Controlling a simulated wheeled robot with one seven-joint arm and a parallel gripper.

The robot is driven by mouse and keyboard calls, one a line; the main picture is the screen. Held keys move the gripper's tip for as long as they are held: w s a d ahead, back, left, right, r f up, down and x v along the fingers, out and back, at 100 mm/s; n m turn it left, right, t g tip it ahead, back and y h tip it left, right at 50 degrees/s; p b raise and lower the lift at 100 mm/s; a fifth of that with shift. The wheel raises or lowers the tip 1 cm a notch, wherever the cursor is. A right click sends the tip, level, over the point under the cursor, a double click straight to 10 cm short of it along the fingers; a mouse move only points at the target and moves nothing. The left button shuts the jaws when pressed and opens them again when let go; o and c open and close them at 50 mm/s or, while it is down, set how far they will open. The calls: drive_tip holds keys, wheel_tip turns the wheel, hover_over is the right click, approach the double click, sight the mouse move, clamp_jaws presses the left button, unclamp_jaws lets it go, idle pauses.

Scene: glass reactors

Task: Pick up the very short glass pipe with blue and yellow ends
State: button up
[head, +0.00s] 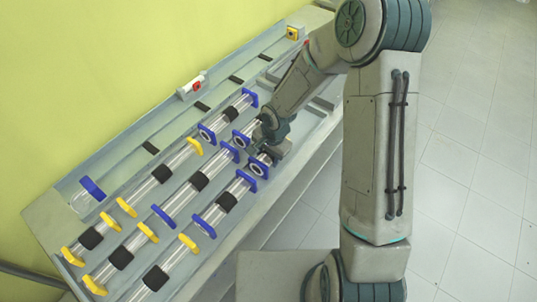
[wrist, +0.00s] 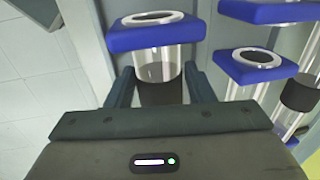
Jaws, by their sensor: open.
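My gripper (head: 270,145) is open, low over the far right of the pipe rows in the head view. In the wrist view its fingers (wrist: 161,85) stand either side of a glass pipe with a blue end plate (wrist: 152,36) and a black band (wrist: 160,93). I cannot tell whether they touch it. Its other end is hidden by my gripper, so a yellow end cannot be confirmed. A small blue-ended clear piece (head: 92,187) lies at the tray's left, and a small yellow-ended piece (head: 293,33) is at the far end.
Several glass pipes with black bands and blue or yellow ends lie in rows in the long grey tray (head: 60,214). Another blue-ended pipe (wrist: 250,66) stands close right of my fingers in the wrist view. A red-and-white box (head: 192,86) is on the back edge. Floor is clear at right.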

drive_tip(key=shift+f, duration=0.6)
drive_tip(key=c, duration=0.7)
drive_tip(key=shift+r, duration=0.1)
drive_tip(key=shift+c, duration=0.2)
